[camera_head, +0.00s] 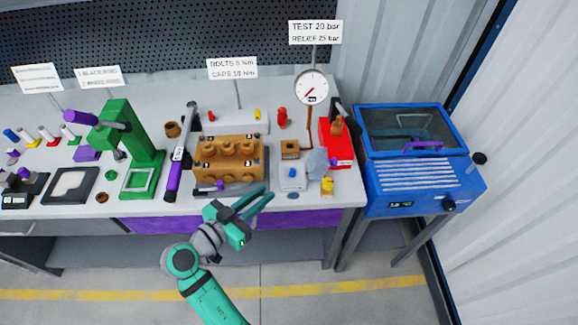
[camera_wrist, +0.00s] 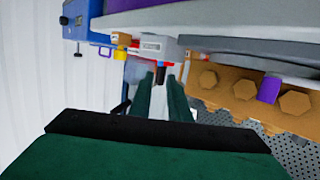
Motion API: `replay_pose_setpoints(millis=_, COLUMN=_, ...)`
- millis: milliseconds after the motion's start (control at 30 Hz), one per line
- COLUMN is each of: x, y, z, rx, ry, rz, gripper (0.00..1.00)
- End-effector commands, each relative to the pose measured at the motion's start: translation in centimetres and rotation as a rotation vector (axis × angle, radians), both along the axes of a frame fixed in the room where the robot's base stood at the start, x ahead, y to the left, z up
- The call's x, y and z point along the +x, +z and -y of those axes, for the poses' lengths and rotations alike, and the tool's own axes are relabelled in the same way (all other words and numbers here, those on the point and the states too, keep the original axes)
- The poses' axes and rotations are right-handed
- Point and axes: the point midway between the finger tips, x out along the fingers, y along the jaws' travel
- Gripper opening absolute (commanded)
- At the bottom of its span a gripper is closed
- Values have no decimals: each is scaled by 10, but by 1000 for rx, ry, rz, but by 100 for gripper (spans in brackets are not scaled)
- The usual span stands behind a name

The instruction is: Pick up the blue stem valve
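A small blue piece (camera_head: 292,172), which may be the blue stem valve, sits on a pale block on the bench right of the orange-brown pump block (camera_head: 228,152). A blue-ended cylinder (camera_head: 11,135) also lies at the far left of the bench; I cannot tell which is the valve. My gripper (camera_head: 268,192) is by the bench's front edge, in front of and left of the small blue piece, apart from it. The wrist view does not clearly show a blue valve.
A pressure gauge (camera_head: 311,87) and a red box (camera_head: 337,146) stand behind the pale block. A yellow-topped piece (camera_head: 327,187) is right of it. A green press (camera_head: 125,145) stands left, and a blue machine (camera_head: 420,165) right. The floor in front is clear.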

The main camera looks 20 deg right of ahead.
Motion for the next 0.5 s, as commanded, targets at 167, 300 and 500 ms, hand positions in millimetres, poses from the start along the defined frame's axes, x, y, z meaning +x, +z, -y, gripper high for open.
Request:
replay_pose_setpoints(millis=167, x=4, y=5, z=9, rx=8, ry=-37, rz=22, gripper=17)
replay_pose_setpoints(millis=300, x=14, y=1, z=28, rx=8, ry=-38, rz=21, gripper=17)
replay_pose_setpoints(millis=500, x=25, y=-4, z=45, rx=8, ry=-35, rz=21, gripper=17)
